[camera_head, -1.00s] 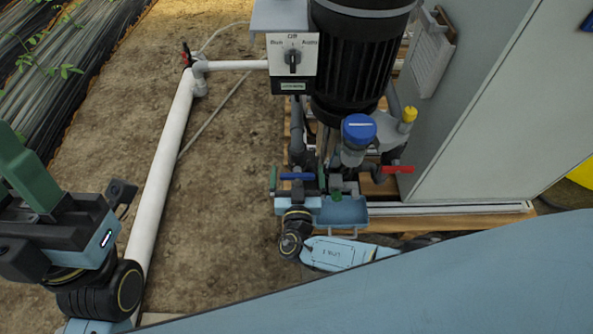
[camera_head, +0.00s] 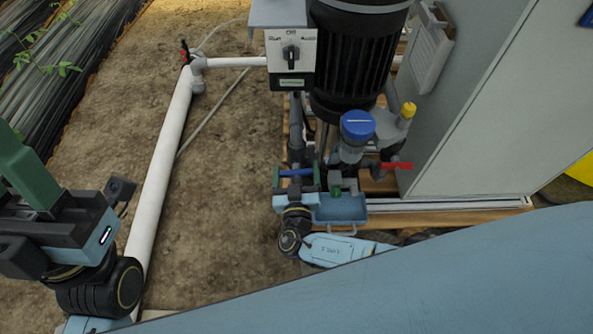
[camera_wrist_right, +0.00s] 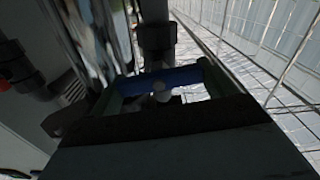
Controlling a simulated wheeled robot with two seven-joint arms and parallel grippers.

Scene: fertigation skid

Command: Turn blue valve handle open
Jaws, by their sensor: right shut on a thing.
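The blue valve handle (camera_head: 296,173) lies crosswise at the front of the pump's pipework. My right gripper (camera_head: 297,177) is shut on it, with one green finger at each end of the handle. In the right wrist view the blue handle (camera_wrist_right: 165,77) spans between the two green fingers, with a pale round hub at its middle. The valve body beneath is mostly hidden by my gripper. My left gripper (camera_head: 24,170) is only partly in view at the left edge, away from the valve; its jaw opening cannot be made out.
A red handle (camera_head: 397,165) and a blue-capped filter (camera_head: 357,126) stand right of the valve. The black pump motor (camera_head: 352,60) and switch box (camera_head: 291,52) rise behind. A grey cabinet (camera_head: 480,110) blocks the right. A white pipe (camera_head: 165,170) crosses bare soil at left.

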